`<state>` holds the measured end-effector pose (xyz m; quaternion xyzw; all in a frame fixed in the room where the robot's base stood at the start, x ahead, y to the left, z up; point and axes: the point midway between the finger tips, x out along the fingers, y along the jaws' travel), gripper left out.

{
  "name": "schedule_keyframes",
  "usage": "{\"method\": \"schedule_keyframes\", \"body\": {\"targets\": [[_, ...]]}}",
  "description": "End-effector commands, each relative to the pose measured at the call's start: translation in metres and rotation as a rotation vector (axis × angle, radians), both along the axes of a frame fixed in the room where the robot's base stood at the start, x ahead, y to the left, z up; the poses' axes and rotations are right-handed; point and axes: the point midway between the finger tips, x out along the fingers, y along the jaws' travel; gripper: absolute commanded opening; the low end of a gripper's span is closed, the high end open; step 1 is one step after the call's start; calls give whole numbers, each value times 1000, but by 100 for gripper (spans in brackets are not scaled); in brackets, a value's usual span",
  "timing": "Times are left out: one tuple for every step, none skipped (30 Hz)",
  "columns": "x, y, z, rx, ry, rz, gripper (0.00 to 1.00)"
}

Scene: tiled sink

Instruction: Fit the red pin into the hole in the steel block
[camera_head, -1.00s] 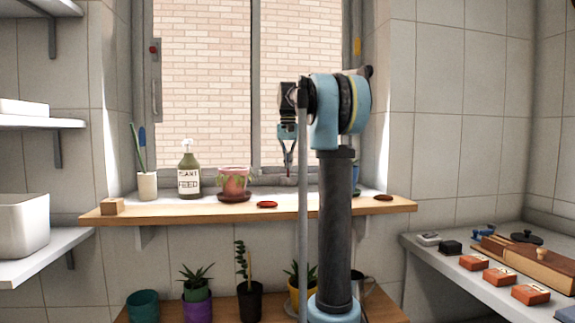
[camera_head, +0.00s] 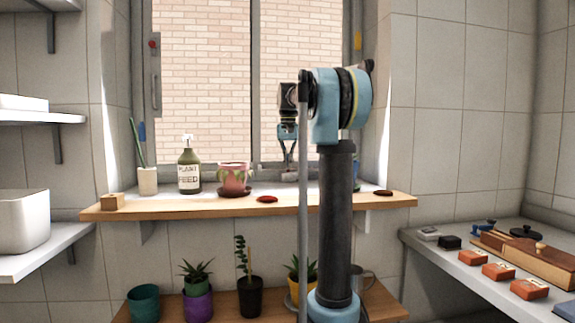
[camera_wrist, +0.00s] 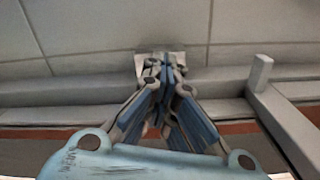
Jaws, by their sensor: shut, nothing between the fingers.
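My gripper (camera_head: 288,166) points down at the back of the window sill, partly behind a thin grey post. Its fingers are together with nothing visible between them. In the wrist view its fingertips (camera_wrist: 163,66) meet over a small pale grey block, which looks like the steel block (camera_wrist: 176,58). In the head view a small grey shape, likely the same steel block (camera_head: 289,178), sits right below the fingertips. I cannot make out its hole. The red pin is not visible in either current view; the fingers and block may hide it.
The window frame is close behind my gripper. A side counter (camera_head: 410,239) holds several boxes.

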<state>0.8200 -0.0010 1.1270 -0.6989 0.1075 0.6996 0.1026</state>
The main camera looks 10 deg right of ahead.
Motion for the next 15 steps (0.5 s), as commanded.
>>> {"method": "schedule_keyframes", "body": {"targets": [[0,0,-1,0,0,0,0],[0,0,-2,0,0,0,0],[0,0,-3,0,0,0,0],[0,0,-3,0,0,0,0],[0,0,-4,0,0,0,0],[0,0,-5,0,0,0,0],[0,0,-5,0,0,0,0],[0,0,-6,0,0,0,0],[0,0,-6,0,0,0,0],[0,0,-7,0,0,0,0],[0,0,-8,0,0,0,0],[0,0,-8,0,0,0,0],[0,0,-9,0,0,0,0],[0,0,-9,0,0,0,0],[0,0,-10,0,0,0,0]]}}
